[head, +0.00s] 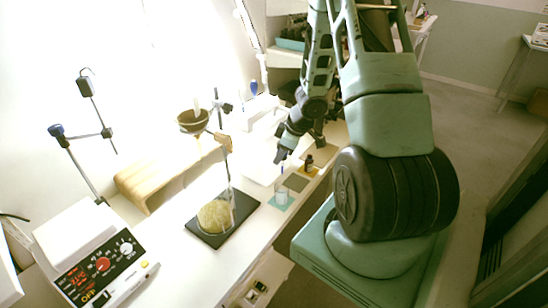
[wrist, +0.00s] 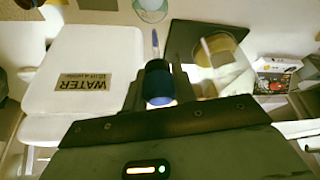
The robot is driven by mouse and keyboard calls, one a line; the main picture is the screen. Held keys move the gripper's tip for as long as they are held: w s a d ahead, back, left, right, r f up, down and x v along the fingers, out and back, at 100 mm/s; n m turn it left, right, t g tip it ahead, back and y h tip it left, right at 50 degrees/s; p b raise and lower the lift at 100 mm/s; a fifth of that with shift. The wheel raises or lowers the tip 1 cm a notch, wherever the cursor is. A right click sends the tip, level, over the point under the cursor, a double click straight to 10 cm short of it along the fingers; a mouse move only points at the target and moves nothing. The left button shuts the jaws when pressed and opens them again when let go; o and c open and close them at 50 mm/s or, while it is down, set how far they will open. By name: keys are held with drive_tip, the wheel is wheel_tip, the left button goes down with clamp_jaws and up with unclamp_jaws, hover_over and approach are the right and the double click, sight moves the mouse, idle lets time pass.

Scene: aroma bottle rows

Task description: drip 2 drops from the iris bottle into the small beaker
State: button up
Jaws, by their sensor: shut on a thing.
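My gripper (head: 281,156) is shut on a dropper with a dark blue bulb (wrist: 158,82) and a thin pale glass tip. In the wrist view my gripper (wrist: 160,88) has a dark finger on each side of the bulb. The small beaker (head: 281,193) stands on a teal mat below my gripper; it also shows at the top edge of the wrist view (wrist: 150,6). The dropper tip hangs over or close to the beaker; I cannot tell which. A small dark bottle (head: 309,161) stands on a yellow mat behind; its label is unreadable. No falling drop is visible.
A black plate (head: 240,222) with a round yellow-filled flask (head: 214,215) is left of the beaker. A white WATER container (wrist: 105,55) is near my gripper. A bare grey-brown mat (head: 296,183) lies between beaker and bottle. A control box (head: 95,262) stands front left.

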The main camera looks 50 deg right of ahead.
drive_tip(key=shift+r+p, duration=0.1)
drive_tip(key=shift+p, duration=0.2)
drive_tip(key=shift+f+b, duration=1.4)
drive_tip(key=shift+f, duration=0.6)
drive_tip(key=shift+c, duration=0.3)
drive_tip(key=shift+c, duration=1.3)
drive_tip(key=o, duration=0.3)
